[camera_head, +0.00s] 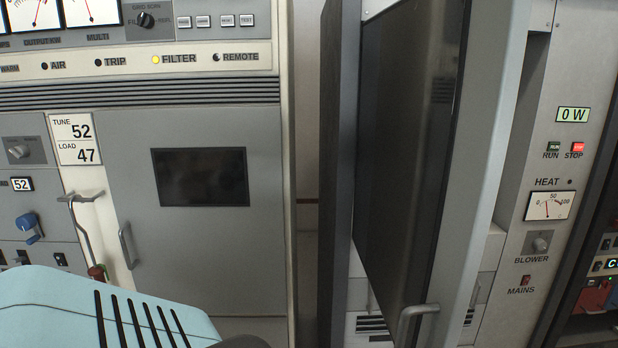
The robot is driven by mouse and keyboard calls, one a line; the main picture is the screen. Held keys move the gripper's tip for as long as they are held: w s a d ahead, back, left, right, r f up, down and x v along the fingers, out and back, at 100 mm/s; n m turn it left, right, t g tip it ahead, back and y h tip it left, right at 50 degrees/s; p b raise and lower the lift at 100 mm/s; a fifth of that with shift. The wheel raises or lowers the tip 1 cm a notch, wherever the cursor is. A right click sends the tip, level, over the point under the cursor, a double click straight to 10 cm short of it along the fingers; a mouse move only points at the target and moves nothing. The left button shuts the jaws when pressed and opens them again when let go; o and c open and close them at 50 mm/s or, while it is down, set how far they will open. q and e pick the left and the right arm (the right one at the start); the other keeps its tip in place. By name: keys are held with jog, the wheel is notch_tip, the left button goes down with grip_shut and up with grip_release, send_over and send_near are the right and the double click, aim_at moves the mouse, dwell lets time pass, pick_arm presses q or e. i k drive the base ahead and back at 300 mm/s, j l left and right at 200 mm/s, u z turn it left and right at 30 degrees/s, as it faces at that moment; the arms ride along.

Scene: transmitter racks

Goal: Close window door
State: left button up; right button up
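A tall door with a dark glass window (398,150) and a pale grey frame (485,160) stands right of the middle. I see it at a steep angle, and it looks swung open toward me. Its metal handle (415,314) is at the bottom of the picture. The door's lower end is cut off. A light-blue part of mine with black slots fills the bottom left corner. Neither of my gripper's fingers shows, and nothing of mine is seen touching the door.
A left cabinet panel (205,250) with a small dark window (200,177) and a handle (128,246) looks shut. A control column (545,215) with meter and buttons stands right of the door. A narrow gap (307,180) lies between the left cabinet and the door.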

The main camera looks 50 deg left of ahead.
aim_at(439, 82)
jog(key=u, duration=1.25)
jog(key=i, duration=0.3)
